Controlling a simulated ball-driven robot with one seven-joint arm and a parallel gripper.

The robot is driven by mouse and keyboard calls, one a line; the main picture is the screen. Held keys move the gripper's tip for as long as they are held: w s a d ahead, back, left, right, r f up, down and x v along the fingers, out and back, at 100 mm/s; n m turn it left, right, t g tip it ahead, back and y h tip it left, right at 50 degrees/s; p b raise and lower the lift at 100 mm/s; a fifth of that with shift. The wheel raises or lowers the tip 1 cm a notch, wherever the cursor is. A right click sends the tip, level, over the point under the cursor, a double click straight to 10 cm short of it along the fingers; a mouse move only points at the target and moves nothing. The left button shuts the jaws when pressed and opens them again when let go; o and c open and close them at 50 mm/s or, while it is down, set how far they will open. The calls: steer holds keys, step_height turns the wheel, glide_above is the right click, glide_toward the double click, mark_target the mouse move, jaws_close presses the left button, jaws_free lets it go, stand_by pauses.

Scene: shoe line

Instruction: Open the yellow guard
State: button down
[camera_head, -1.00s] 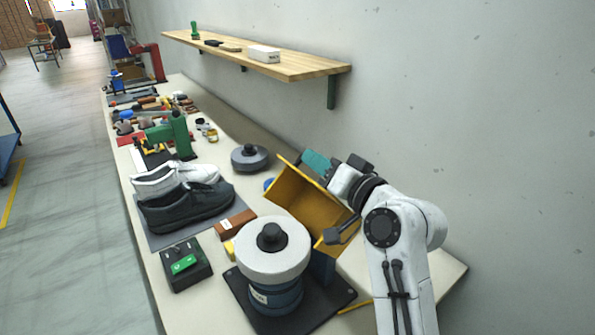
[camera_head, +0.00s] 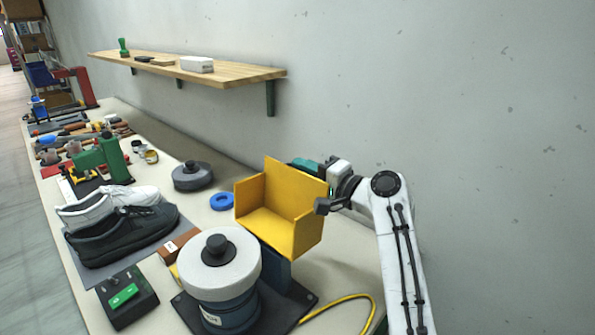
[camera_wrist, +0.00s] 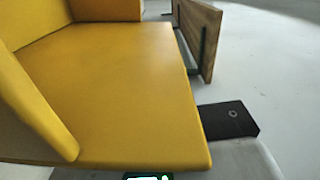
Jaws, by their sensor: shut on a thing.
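The yellow guard (camera_head: 265,225) is a box-like cover hinged behind the grinder. It is tipped back, its hollow side facing up and toward me, clear of the wheel. The round pale wheel (camera_head: 240,268) sits uncovered on the blue grinder body (camera_head: 238,310). My gripper (camera_head: 303,164) reaches from the right to the guard's upper back edge and is shut on it; the fingertips are partly hidden by the guard. The guard (camera_wrist: 110,90) fills much of the wrist view, with a bit of my gripper (camera_wrist: 148,177) at the bottom edge.
A control box with a green button (camera_head: 125,297) stands front left. Shoes (camera_head: 125,238), a blue ring (camera_head: 222,201) and a grey disc (camera_head: 193,178) lie farther along the bench. A wooden shelf (camera_head: 235,74) hangs on the wall above. A yellow cable (camera_head: 340,299) lies at the right.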

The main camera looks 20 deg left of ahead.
steer(key=shift+w+d+f+m, duration=0.15)
steer(key=shift+f+m, duration=0.1)
steer(key=shift+f, duration=0.2)
steer(key=shift+w+f+m, duration=0.15)
steer(key=shift+f+m, duration=0.1)
steer(key=shift+f, duration=0.15)
steer(key=c, duration=1.2)
jaws_free()
steer(key=shift+r, duration=0.15)
steer(key=shift+o, duration=0.2)
steer(key=b+v, duration=0.1)
steer(key=v, duration=1)
steer(key=shift+w, duration=0.1)
